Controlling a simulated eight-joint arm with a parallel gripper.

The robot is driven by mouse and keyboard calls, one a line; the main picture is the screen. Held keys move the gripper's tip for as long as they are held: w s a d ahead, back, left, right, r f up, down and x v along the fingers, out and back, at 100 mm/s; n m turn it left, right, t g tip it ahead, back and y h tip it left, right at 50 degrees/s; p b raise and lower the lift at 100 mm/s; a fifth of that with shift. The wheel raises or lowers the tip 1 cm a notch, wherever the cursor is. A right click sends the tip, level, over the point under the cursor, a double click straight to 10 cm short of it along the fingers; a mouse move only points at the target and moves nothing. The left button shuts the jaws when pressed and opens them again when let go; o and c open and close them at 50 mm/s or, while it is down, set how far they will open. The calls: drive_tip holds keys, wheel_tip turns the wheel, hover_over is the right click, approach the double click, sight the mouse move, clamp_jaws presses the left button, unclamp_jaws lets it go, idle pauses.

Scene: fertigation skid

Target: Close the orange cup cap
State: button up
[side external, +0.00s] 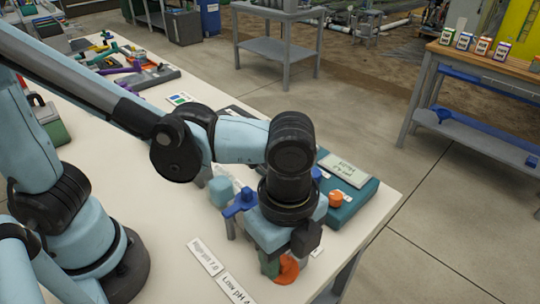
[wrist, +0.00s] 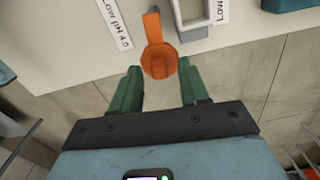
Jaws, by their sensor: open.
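The orange cup (wrist: 160,64) is at the table's edge in the wrist view, with a faceted rounded part nearest me. A narrower orange piece (wrist: 153,27) rises from its far side; I cannot tell for sure whether this is the raised cap. In the side view the orange cup (side external: 288,270) is partly hidden behind my gripper. My gripper (wrist: 159,68) is open, its green fingers apart on the left and right of the cup's near part. I see no clear contact. Nothing is held.
A pale, hollow rectangular container (wrist: 190,18) stands just right of the cup. Labels (side external: 206,257) lie on the white table (side external: 150,225). A teal case (side external: 352,190) with an orange knob (side external: 335,198) and a blue valve-like piece (side external: 241,202) are close to my wrist.

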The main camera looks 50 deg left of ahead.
clamp_jaws()
idle(0.3)
drive_tip(key=shift+w, duration=0.1)
drive_tip(key=n, duration=0.2)
drive_tip(key=w+n, duration=0.1)
drive_tip(key=shift+w+a+n, duration=0.1)
drive_tip(key=shift+w+n, duration=0.1)
drive_tip(key=shift+n, duration=0.2)
drive_tip(key=n, duration=0.1)
drive_tip(key=w+n, duration=0.1)
drive_tip(key=n, duration=0.2)
drive_tip(key=shift+w+a+n, duration=0.3)
drive_tip(key=shift+w+a, duration=0.05)
drive_tip(key=shift+a, duration=0.05)
drive_tip(key=n, duration=0.1)
drive_tip(key=w+a+n, duration=0.1)
drive_tip(key=n, duration=0.3)
drive_tip(key=shift+w+a, duration=0.15)
drive_tip(key=shift+a, duration=0.2)
drive_tip(key=shift+w+a+n, duration=0.1)
drive_tip(key=shift+a+n, duration=0.25)
drive_tip(key=shift+n, duration=0.6)
drive_tip(key=shift+w+a+n, duration=0.1)
drive_tip(key=shift+a+n, duration=0.2)
drive_tip(key=shift+n, duration=0.6)
drive_tip(key=shift+w+a+n, duration=0.1)
drive_tip(key=shift+a+n, duration=0.25)
drive_tip(key=shift+n, duration=0.6)
drive_tip(key=shift+s, duration=0.1)
